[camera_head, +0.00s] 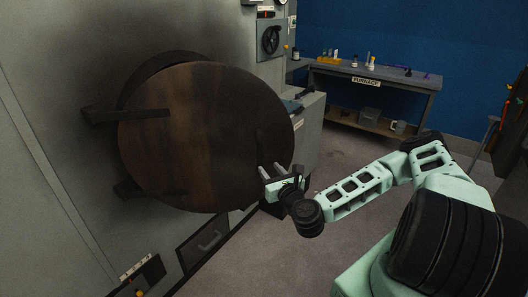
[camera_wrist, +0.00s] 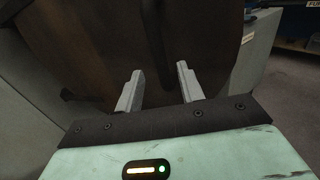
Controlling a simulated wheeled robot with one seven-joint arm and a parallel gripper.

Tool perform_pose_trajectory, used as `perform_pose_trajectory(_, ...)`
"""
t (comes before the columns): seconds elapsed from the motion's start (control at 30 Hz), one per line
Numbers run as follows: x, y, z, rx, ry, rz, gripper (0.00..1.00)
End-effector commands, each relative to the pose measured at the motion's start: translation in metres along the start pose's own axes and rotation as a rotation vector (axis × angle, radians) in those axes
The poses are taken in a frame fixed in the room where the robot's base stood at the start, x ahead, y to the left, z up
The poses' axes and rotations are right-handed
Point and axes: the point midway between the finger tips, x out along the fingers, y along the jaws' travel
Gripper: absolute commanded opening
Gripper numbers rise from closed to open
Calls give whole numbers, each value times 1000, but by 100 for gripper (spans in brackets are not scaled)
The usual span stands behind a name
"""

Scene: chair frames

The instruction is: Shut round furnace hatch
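The round furnace hatch (camera_head: 195,135) is a large brown disc on the grey furnace wall, hinged at its left by two dark brackets. It stands ajar, with a dark rim of the opening showing behind its upper left edge. My gripper (camera_head: 272,172) is at the hatch's lower right edge, in front of its face. In the wrist view the hatch (camera_wrist: 100,45) fills the upper middle, and the two fingers of my gripper (camera_wrist: 160,85) are apart with nothing between them. I cannot tell whether the fingertips touch the hatch.
A grey cabinet (camera_head: 308,130) stands right of the hatch. A workbench (camera_head: 372,82) with a furnace sign and small bottles is at the back by the blue wall. A low panel with a handle (camera_head: 208,240) is below the hatch. Floor is clear around my arm.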

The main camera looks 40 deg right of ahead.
Motion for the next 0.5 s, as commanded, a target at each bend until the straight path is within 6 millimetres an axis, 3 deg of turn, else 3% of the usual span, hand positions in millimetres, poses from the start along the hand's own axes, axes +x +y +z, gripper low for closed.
perform_pose_trajectory(0.5, 72, 1, 1, -5, -1, 3, 38)
